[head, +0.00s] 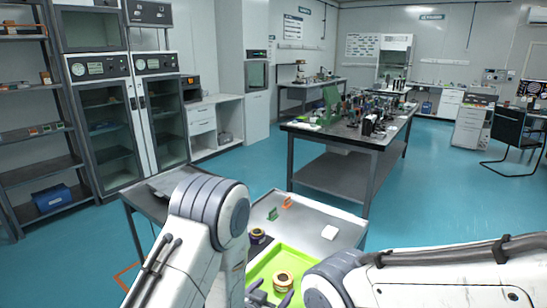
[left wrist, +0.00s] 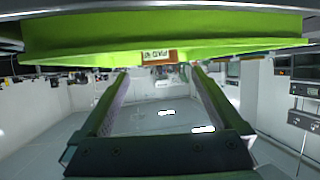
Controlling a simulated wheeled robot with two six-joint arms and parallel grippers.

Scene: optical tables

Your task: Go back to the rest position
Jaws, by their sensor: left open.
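My left gripper (head: 272,298) is at the bottom edge of the head view, low at the green tray, and partly cut off. In the left wrist view its two fingers (left wrist: 158,80) stand wide apart with nothing between them. The green tray (head: 261,268) lies on the light worktop, and a broad green rim (left wrist: 80,42) with a small label crosses the top of the left wrist view. A round tan-and-dark roll (head: 283,281) sits in the tray close to the left gripper. My right arm comes in from the right, but its gripper does not show.
On the worktop (head: 306,222) are a dark roll (head: 257,236), a green piece (head: 272,213), an orange piece (head: 287,201) and a white square (head: 329,232). A crowded optical table (head: 340,135) stands beyond. Shelves (head: 38,130) and cabinets line the left; blue floor lies between.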

